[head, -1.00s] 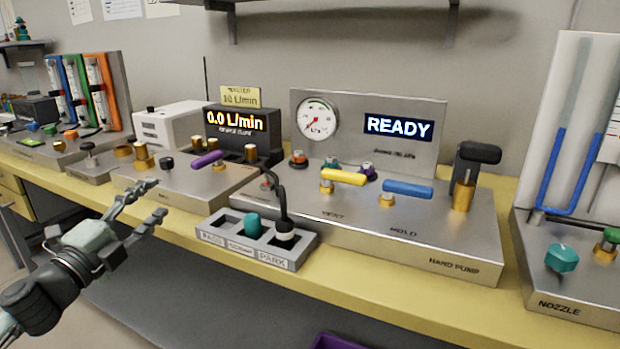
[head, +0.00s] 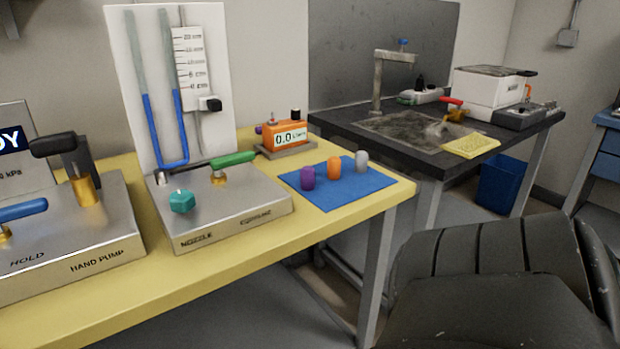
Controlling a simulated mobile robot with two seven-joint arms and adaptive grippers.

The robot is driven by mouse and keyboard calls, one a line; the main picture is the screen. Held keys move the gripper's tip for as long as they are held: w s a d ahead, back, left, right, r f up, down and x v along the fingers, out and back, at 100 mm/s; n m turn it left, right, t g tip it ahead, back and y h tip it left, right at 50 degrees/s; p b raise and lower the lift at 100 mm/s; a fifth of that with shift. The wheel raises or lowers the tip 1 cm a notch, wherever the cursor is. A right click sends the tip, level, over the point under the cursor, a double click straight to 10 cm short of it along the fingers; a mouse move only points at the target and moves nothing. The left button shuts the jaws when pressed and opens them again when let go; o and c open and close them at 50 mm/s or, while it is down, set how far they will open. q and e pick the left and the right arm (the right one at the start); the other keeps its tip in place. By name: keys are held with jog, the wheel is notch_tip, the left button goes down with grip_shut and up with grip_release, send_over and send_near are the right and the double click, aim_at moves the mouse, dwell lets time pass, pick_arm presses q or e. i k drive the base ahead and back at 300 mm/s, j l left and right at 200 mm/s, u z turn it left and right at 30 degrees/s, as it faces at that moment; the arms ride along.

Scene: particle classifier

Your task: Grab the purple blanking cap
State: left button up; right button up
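The purple blanking cap (head: 308,177) stands upright on a blue mat (head: 345,191) near the right end of the yellow bench. It is the leftmost of three caps on the mat. An orange cap (head: 334,168) and a grey cap (head: 361,161) stand to its right. Neither of my grippers shows in the head view now.
Left of the mat is the nozzle box with a teal knob (head: 182,201) and green lever (head: 232,160). An orange meter (head: 286,137) stands behind the mat. A dark table (head: 440,142) lies beyond the bench. A black padded shape (head: 490,285) fills the lower right.

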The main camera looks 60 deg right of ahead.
aim_at(307, 172)
jog(key=z, duration=1.8)
